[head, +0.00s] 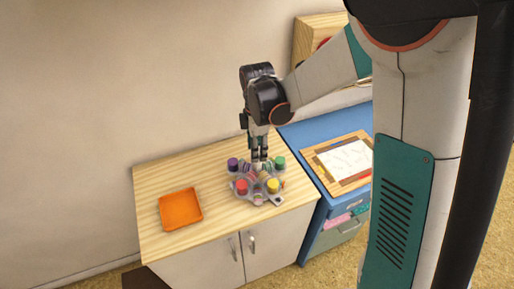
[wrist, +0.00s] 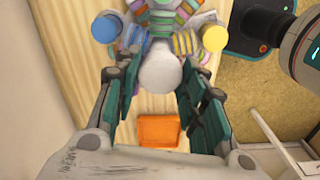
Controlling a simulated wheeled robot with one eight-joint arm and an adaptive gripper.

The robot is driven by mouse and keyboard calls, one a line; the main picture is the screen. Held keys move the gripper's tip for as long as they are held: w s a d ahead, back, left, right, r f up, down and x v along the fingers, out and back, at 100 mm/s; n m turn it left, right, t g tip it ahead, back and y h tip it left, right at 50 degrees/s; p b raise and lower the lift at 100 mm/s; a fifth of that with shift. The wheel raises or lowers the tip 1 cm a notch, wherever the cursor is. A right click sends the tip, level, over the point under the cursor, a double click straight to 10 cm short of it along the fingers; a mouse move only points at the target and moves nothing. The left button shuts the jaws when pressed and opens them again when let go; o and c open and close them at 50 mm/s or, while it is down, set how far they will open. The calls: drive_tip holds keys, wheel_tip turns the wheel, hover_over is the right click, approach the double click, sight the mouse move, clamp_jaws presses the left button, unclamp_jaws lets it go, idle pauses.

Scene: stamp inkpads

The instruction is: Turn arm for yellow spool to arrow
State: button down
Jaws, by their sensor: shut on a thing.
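A grey, lobed spool stand (head: 258,199) sits on the wooden cabinet top, with several coloured spools on it. The yellow spool (head: 273,186) is at its front right in the head view. It also shows at the upper right in the wrist view (wrist: 214,38). My gripper (head: 259,162) points down over the middle of the stand. I cannot make out an arrow.
A red spool (head: 242,187), a purple spool (head: 232,164) and a green spool (head: 279,163) stand around the gripper. An orange tray (head: 181,209) lies to the left. A blue cabinet (head: 318,128) with a framed board (head: 342,158) is to the right.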

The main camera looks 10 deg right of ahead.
drive_tip(key=shift+n, duration=0.5)
idle(0.4)
drive_tip(key=c, duration=1)
unclamp_jaws()
wheel_tip(320, 180, up, 12)
